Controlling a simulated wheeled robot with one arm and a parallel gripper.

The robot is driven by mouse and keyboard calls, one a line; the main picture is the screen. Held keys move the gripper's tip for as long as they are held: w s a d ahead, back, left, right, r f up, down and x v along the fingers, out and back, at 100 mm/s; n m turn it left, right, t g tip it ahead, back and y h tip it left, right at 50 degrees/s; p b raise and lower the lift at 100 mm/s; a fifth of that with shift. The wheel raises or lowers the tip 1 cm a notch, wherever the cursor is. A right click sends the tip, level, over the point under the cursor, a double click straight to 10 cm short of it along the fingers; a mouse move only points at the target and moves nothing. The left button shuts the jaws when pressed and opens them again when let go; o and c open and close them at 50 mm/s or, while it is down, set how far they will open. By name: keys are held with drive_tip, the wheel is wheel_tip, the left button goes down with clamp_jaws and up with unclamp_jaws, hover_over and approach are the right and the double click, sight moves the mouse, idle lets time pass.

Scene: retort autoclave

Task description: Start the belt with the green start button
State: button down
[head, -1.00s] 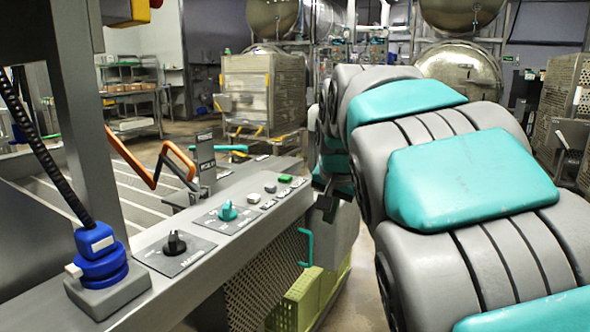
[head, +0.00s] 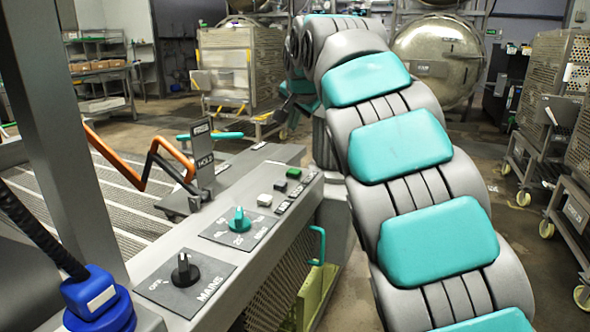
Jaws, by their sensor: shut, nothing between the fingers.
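The green start button (head: 293,173) sits at the far end of a row on the grey control panel (head: 225,262), with a dark button (head: 280,186) and a pale button (head: 264,199) nearer to me. My gripper (head: 291,104) is small and partly hidden by my arm, beyond the panel's far end and above the button in the picture. It is apart from the button and holds nothing. Its fingers are shut.
A teal knob (head: 239,220) and a black MAINS knob (head: 184,268) stand on the panel. A blue button housing (head: 97,300) is at lower left. A teal handle (head: 317,245) is on the panel's side. Wheeled racks (head: 560,130) stand right.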

drive_tip(key=shift+f, duration=0.1)
drive_tip(key=b, duration=0.4)
hover_over(293, 173)
wheel_tip(293, 173, down, 8)
drive_tip(key=shift+w+r, duration=0.1)
drive_tip(key=shift+w, duration=0.05)
drive_tip(key=shift+f+b, duration=0.3)
drive_tip(key=shift+f, duration=0.15)
drive_tip(key=shift+f, duration=0.1)
idle(1.6)
drive_tip(key=shift+f, duration=0.3)
